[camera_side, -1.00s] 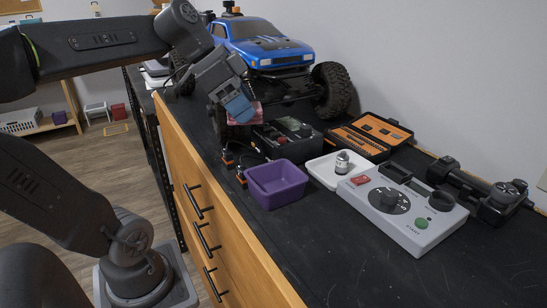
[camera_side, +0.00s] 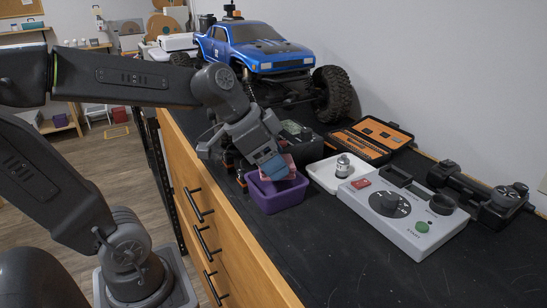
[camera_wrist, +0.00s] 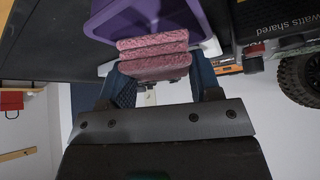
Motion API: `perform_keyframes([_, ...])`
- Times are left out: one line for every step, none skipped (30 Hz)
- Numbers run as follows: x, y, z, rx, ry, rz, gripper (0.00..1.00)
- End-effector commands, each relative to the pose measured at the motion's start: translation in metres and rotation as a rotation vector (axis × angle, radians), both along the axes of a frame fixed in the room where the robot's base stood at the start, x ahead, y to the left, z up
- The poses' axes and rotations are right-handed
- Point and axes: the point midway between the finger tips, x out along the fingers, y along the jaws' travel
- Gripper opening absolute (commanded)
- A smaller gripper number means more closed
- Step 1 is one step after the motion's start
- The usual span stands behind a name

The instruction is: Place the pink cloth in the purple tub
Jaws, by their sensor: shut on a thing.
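The purple tub (camera_side: 278,200) sits on the black bench top near its front edge. It also shows at the top of the wrist view (camera_wrist: 188,15). The pink cloth (camera_side: 291,166) is folded and held in my gripper (camera_side: 274,168). In the wrist view the cloth (camera_wrist: 152,56) shows as stacked pink layers between the blue fingers. My gripper is shut on the cloth, over the back part of the tub. The cloth overlaps the tub in both views; I cannot tell whether it touches the tub. Part of the tub's inside is hidden by the gripper.
A white tray (camera_side: 319,180) with a small metal part stands right of the tub. A grey control box (camera_side: 420,236) lies farther right. Behind are an open orange-lined case (camera_side: 368,142) and a blue crawler truck (camera_side: 262,50). The bench front is clear.

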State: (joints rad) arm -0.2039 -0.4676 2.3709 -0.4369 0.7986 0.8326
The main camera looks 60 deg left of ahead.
Motion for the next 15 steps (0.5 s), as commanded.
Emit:
perform_keyframes([0.0002,0.0,0.0003,0.0,-0.001,0.0,0.39])
perform_keyframes([0.0001,0.0001,0.0004,0.0,-0.001,0.0,0.39])
perform_keyframes([0.0001,0.0001,0.0004,0.0,-0.001,0.0,0.39])
perform_keyframes([0.0001,0.0001,0.0004,0.0,-0.001,0.0,0.39])
perform_keyframes([0.0001,0.0001,0.0003,0.0,0.0,0.0,0.39])
perform_keyframes([0.0001,0.0001,-0.0006,0.0,0.0,0.0,0.39])
perform_keyframes([0.0001,0.0001,-0.0015,0.0,0.0,0.0,0.39])
perform_keyframes([0.0,0.0001,-0.0025,0.0,0.0,0.0,0.39])
perform_keyframes([0.0001,0.0001,-0.0036,0.0,0.0,0.0,0.39])
perform_keyframes([0.0002,0.0001,-0.0044,0.0,0.0,0.0,0.39])
perform_keyframes([0.0002,0.0001,-0.0052,0.0,-0.001,0.0,0.39])
perform_keyframes([0.0002,0.0001,-0.0063,0.001,-0.001,0.0,0.39])
perform_keyframes([0.0002,0.0001,-0.0072,0.0,0.0,-0.001,0.39])
perform_keyframes([0.0001,0.0002,-0.008,0.0,0.0,-0.001,0.39])
perform_keyframes([0.0,0.0001,-0.0093,0.0,0.0,-0.001,0.39])
